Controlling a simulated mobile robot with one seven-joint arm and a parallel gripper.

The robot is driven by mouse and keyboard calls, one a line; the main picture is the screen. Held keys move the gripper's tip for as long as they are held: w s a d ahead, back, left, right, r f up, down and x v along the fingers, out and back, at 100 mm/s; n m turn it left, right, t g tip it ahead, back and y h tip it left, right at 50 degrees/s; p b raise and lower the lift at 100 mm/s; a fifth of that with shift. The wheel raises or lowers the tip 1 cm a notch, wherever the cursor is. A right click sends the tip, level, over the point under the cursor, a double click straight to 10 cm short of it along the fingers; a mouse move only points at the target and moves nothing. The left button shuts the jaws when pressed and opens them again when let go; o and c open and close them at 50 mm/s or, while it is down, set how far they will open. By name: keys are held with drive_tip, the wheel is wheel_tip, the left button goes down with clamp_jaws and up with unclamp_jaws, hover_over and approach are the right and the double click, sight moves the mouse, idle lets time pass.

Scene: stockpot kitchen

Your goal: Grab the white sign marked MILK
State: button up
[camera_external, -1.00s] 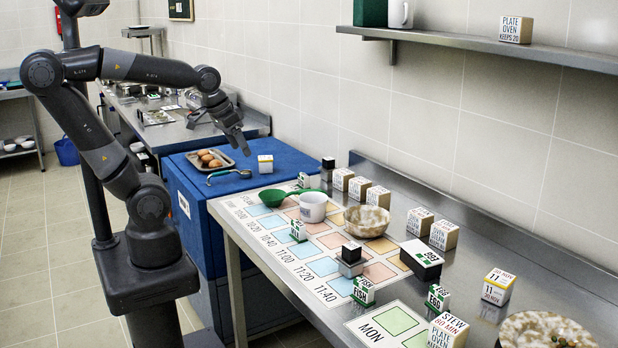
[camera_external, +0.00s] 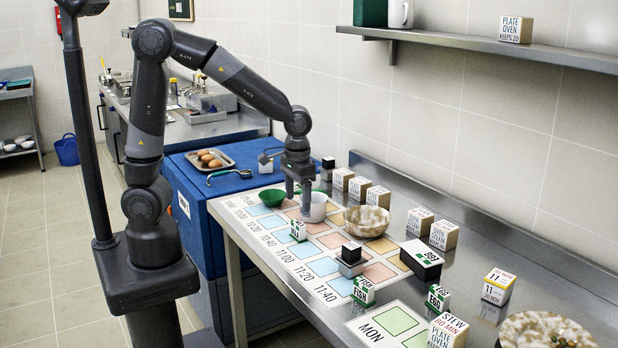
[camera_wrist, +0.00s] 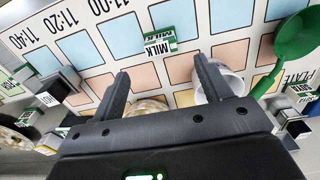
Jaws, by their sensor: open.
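The white sign marked MILK (camera_wrist: 158,46), with green bands, stands on the printed time chart; in the wrist view it is just beyond the space between my fingertips. In the external view, a small white-and-green sign (camera_external: 298,231) on the chart appears to be the same one, though its lettering is too small to read. My gripper (camera_wrist: 162,78) is open, with nothing between its fingers. In the external view my gripper (camera_external: 299,198) points down above the chart, behind the sign and in front of the white mug (camera_external: 318,210).
In the wrist view, the white mug (camera_wrist: 232,82) is close by my right finger, and a green ladle (camera_wrist: 292,48) lies farther right. A stone-patterned bowl (camera_external: 367,221) and a stacked dark-topped block (camera_external: 351,258) stand nearby. Several labelled blocks line the wall side.

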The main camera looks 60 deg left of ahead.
sight(298, 223)
wheel_tip(298, 223, down, 10)
drive_tip(key=shift+r, duration=0.1)
idle(0.4)
drive_tip(key=shift+c, duration=0.3)
drive_tip(key=c, duration=1)
